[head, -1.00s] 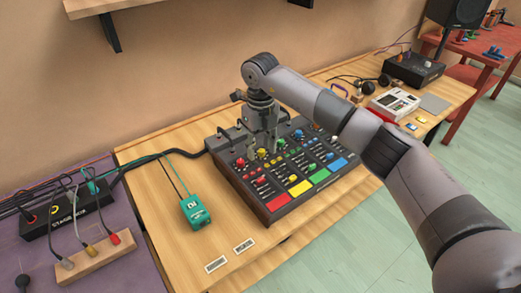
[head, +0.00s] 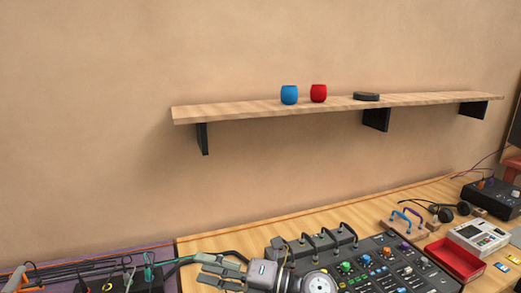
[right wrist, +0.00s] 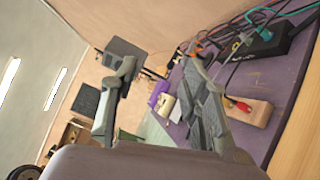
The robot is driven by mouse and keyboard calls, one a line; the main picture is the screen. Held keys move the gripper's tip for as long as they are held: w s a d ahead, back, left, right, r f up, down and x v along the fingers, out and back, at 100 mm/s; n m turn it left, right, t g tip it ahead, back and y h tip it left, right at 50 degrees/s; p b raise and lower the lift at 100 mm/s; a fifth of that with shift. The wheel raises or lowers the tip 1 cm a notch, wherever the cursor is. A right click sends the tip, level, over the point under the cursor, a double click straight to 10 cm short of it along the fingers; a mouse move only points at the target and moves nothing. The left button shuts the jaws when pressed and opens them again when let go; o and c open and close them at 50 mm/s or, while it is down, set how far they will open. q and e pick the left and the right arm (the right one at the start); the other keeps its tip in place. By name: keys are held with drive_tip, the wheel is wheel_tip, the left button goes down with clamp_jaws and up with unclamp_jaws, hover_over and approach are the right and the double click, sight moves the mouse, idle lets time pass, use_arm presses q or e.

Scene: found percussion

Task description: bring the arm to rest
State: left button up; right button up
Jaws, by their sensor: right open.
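My right gripper (head: 210,270) is at the bottom of the head view, level and pointing left, in front of the left end of the black mixer (head: 392,268). Its fingers are apart with nothing between them. In the right wrist view the open fingers (right wrist: 160,75) frame a tilted view of the room, with nothing held. The rest of my right arm is mostly below the head view's edge. My left gripper is not in view.
A red tray (head: 455,262), a white device (head: 478,238) and headphones (head: 441,212) lie right. Cables and a stage box (right wrist: 263,45) are near the fingers' side.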

drive_tip(key=w+d+r+m+t+h, duration=0.15)
drive_tip(key=d+m+t+h, duration=0.25)
drive_tip(key=d+m+t, duration=0.5)
drive_tip(key=w+d+m+t+h, duration=0.2)
drive_tip(key=d+m+t+h, duration=0.35)
drive_tip(key=m, duration=0.55)
drive_tip(key=s+d+f+m+g+h, duration=0.35)
drive_tip(key=d+f+m+h, duration=0.2)
drive_tip(key=d+f, duration=0.2)
drive_tip(key=s+d+f+m+g+h, duration=0.2)
drive_tip(key=s+d+f+m+h, duration=0.3)
drive_tip(key=f, duration=0.4)
drive_tip(key=s+d+f+m+g+y, duration=0.15)
drive_tip(key=s+f+g, duration=0.35)
drive_tip(key=s, duration=0.6)
drive_tip(key=s+d+f+m+g+y, duration=0.1)
drive_tip(key=s+d+f+m+g, duration=0.15)
drive_tip(key=s+f+g, duration=0.65)
drive_tip(key=s+f+t, duration=0.1)
drive_tip(key=s+f, duration=0.1)
drive_tip(key=f, duration=0.9)
drive_tip(key=s+f+t, duration=0.2)
drive_tip(key=f, duration=1)
drive_tip(key=s+d+f+g, duration=0.1)
drive_tip(key=s+d+f, duration=0.2)
drive_tip(key=s+f, duration=1.3)
drive_tip(key=shift+s, duration=0.2)
